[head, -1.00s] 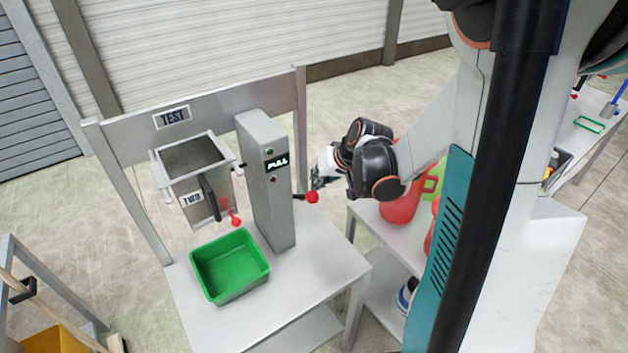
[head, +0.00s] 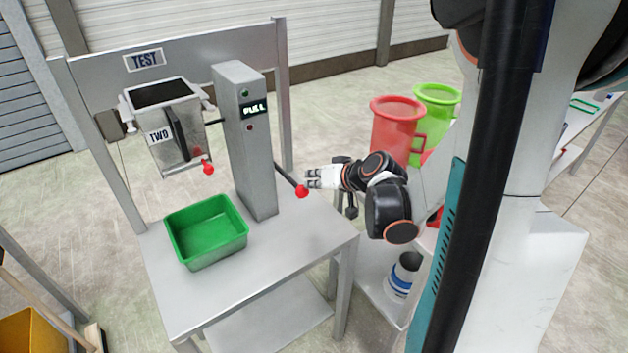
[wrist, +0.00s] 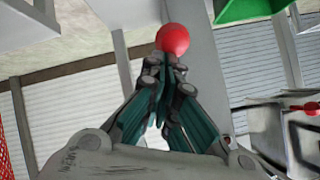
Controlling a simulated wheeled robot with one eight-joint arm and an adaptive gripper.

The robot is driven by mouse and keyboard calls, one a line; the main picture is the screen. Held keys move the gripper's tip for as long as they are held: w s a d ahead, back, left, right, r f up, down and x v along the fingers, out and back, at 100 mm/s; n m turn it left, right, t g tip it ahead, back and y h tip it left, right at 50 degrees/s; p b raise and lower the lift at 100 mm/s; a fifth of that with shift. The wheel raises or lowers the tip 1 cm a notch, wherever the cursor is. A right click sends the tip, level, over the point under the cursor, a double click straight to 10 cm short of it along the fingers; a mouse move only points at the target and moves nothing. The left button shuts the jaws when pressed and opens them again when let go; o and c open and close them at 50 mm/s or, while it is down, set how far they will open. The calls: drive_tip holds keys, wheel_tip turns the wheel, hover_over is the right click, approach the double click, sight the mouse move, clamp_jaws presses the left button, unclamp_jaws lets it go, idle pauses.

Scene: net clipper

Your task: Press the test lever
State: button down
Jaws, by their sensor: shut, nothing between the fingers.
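The test lever (head: 290,178) is a dark rod with a red ball on the right side of a grey pillar (head: 248,150). It slopes downward to its ball, which also shows in the wrist view (wrist: 173,40). My gripper (head: 309,178) is shut and empty, just above and right of the ball. In the wrist view my fingertips (wrist: 170,66) meet close to the ball; whether they touch it I cannot tell. The pillar display (head: 254,109) appears to read FULL. A grey hopper (head: 170,150) marked TWO hangs left of the pillar under a TEST sign (head: 144,60).
A green bin (head: 207,231) stands on the grey table (head: 280,240) below the hopper. The hopper has its own red-ball handle (head: 208,167). Red (head: 392,135) and green (head: 437,100) jugs stand behind my arm, on the right. The table's front right is clear.

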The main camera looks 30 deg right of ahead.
drive_tip(key=shift+s+f+b, duration=0.25)
drive_tip(key=shift+f+b, duration=0.3)
drive_tip(key=shift+f, duration=0.35)
